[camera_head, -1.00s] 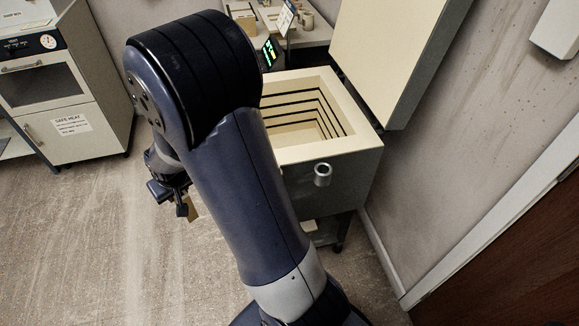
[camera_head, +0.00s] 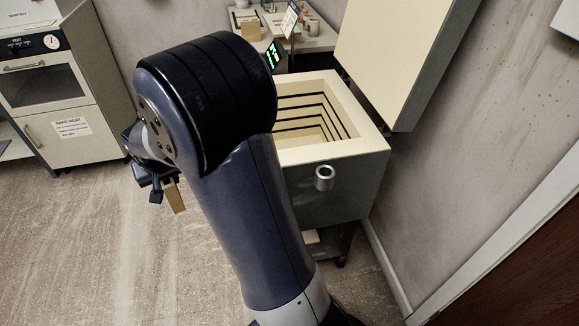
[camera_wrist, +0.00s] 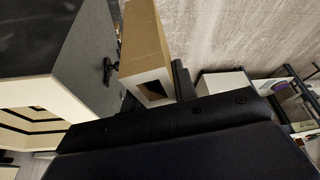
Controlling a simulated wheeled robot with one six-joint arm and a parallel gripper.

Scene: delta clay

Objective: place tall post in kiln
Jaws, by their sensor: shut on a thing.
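The tall post (camera_head: 174,196) is a tan, square-sided piece. It hangs below my gripper (camera_head: 157,182), left of the kiln in the head view. In the wrist view the post (camera_wrist: 143,42) shows a pale end with a dark square opening, and my gripper (camera_wrist: 150,90) is shut on it. The kiln (camera_head: 340,195) is a grey box with a cream rim, its lid (camera_head: 395,60) raised. Its stepped inside with dark grooves is open from above, partly hidden by my arm. The kiln also shows at the left of the wrist view (camera_wrist: 75,55). The post is outside the kiln.
A grey oven cabinet (camera_head: 75,135) stands at the far left. A table (camera_head: 320,40) with small items and a lit display (camera_head: 272,56) is behind the kiln. A wall and brown door (camera_head: 535,270) are at right. The floor at left is clear.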

